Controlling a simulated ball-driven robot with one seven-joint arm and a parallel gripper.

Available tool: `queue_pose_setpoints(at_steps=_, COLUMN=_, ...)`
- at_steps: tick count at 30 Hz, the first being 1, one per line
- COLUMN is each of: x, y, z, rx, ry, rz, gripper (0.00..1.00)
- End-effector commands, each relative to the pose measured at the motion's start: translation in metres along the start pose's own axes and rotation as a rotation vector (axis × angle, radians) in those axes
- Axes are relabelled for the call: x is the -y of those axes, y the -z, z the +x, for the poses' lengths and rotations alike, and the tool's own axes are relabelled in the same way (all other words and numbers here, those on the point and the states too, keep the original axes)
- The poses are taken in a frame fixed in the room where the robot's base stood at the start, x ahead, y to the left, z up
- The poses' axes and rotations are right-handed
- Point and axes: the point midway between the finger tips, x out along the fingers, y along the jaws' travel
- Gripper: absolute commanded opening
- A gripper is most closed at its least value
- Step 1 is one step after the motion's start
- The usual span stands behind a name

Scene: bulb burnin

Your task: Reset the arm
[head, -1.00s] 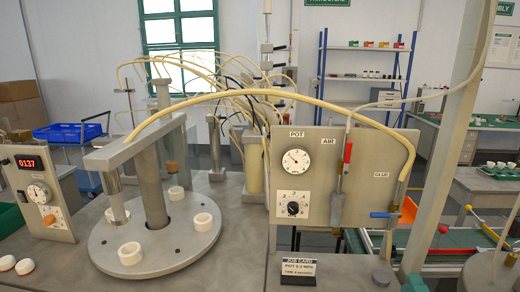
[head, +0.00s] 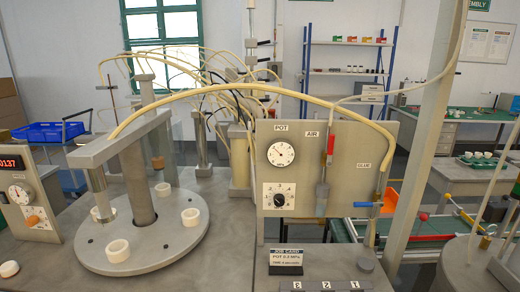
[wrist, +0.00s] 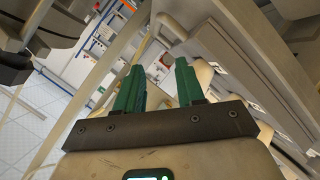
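My gripper (wrist: 158,88) shows in the wrist view with its two green fingers apart and nothing held between them. It is tilted among pale beams, with a tiled floor at the lower left of that view. My gripper does not show in the head view. No arm link can be made out clearly in the head view.
A round grey turntable (head: 165,235) with white rings stands at the left on the bench. A grey panel (head: 330,140) with a POT gauge, dial and hoses stands right of centre. A job card (head: 286,258) stands before it. A post (head: 425,140) rises at right.

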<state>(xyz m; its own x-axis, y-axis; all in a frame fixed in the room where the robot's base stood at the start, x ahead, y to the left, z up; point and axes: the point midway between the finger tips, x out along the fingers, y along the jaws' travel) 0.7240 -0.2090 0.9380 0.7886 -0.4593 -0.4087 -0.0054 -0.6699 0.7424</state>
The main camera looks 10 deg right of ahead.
Motion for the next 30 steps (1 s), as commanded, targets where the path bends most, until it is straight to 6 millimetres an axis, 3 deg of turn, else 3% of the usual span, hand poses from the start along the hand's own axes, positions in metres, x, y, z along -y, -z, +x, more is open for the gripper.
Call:
queue_pose_setpoints(at_steps=5, x=0.056, y=-0.035, z=-0.034, rx=0.211, ry=0.238, rz=0.210, gripper=0.38)
queue_pose_setpoints(at_steps=9, x=0.101, y=-0.058, z=-0.076, rx=0.409, ry=0.430, rz=0.341, gripper=0.38)
queue_pose_setpoints(at_steps=15, x=0.142, y=-0.082, z=-0.141, rx=0.664, ry=0.636, rz=0.430, gripper=0.38)
queue_pose_setpoints(at_steps=21, x=0.154, y=-0.091, z=-0.174, rx=0.786, ry=0.717, rz=0.446, gripper=0.38)
queue_pose_setpoints(at_steps=30, x=0.155, y=-0.092, z=-0.176, rx=0.797, ry=0.722, rz=0.446, gripper=0.38)
